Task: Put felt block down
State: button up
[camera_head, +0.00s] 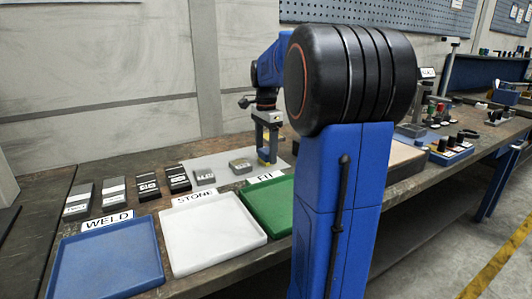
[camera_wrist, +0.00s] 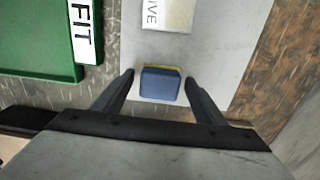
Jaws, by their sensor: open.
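The felt block (camera_wrist: 160,86), blue on top with a yellow edge, sits between my gripper's two fingers in the wrist view. My gripper (camera_wrist: 160,79) is open, with a gap showing between the block and each finger. The block appears over the pale grey sheet (camera_wrist: 222,60) on the bench.
A metal block with a label ending "IVE" (camera_wrist: 168,14) lies just beyond the felt block. The green FIT tray (camera_head: 271,207), white STONE tray (camera_head: 212,238) and blue WELD tray (camera_head: 108,262) look empty. Several dark and grey blocks stand behind them. My arm hides the bench's middle.

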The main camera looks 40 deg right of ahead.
aim_at(266, 150)
notch_tip(266, 150, up, 12)
jog(key=shift+f, duration=0.25)
dwell(0.6)
